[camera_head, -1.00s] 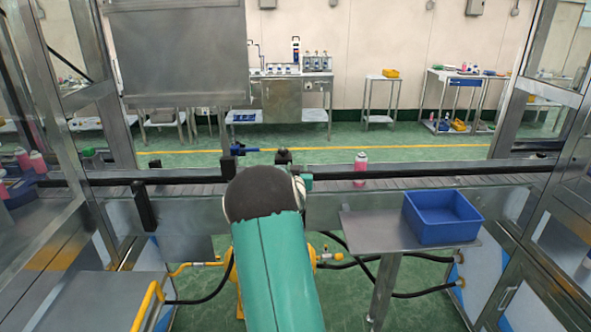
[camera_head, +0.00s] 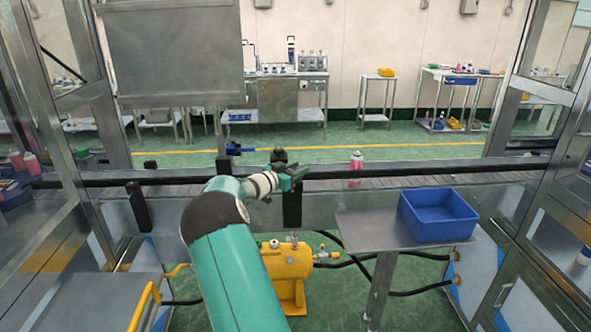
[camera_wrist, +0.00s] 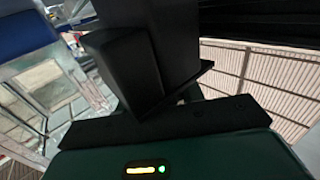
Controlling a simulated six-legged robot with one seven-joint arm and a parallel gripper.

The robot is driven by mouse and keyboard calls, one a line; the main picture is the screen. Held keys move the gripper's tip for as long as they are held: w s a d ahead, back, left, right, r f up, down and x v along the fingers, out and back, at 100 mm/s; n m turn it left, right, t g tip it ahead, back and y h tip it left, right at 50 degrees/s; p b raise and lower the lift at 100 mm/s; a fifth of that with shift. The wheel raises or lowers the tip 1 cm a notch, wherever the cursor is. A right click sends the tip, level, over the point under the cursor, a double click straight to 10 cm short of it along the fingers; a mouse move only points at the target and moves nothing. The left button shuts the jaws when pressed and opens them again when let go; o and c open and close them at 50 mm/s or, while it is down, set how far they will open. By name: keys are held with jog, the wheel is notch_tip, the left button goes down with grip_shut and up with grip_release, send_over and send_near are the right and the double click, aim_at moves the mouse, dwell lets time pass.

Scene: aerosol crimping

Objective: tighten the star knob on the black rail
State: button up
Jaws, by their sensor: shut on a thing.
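The black rail (camera_head: 400,171) runs across the head view along the metal line. A black bracket (camera_head: 292,208) hangs down from it near the middle. My gripper (camera_head: 294,172) is at the rail just above this bracket, its body coming in from the left. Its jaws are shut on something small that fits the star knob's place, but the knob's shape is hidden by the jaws. A dark rounded piece (camera_head: 279,156) shows just behind the gripper. In the wrist view my black fingers (camera_wrist: 150,65) are close together and hide what lies between them.
A blue bin (camera_head: 437,216) stands on a metal shelf (camera_head: 380,230) at the right. A pink can (camera_head: 356,168) stands on the line right of my gripper. Another black bracket (camera_head: 139,205) hangs at the left. A yellow tank (camera_head: 290,262) and hoses are below.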

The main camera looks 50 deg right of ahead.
jog(key=shift+s+a+m+g+y, duration=0.15)
jog(key=shift+m+g+y, duration=0.4)
jog(key=shift+m+g, duration=0.75)
jog(key=shift+s+m+g+y, duration=0.2)
jog(key=shift+m+g+y, duration=0.5)
jog(key=shift+g, duration=1.1)
jog(key=o, duration=1)
jog(key=v, duration=0.7)
jog(key=shift+w+a, duration=0.1)
jog(key=shift+a, duration=0.1)
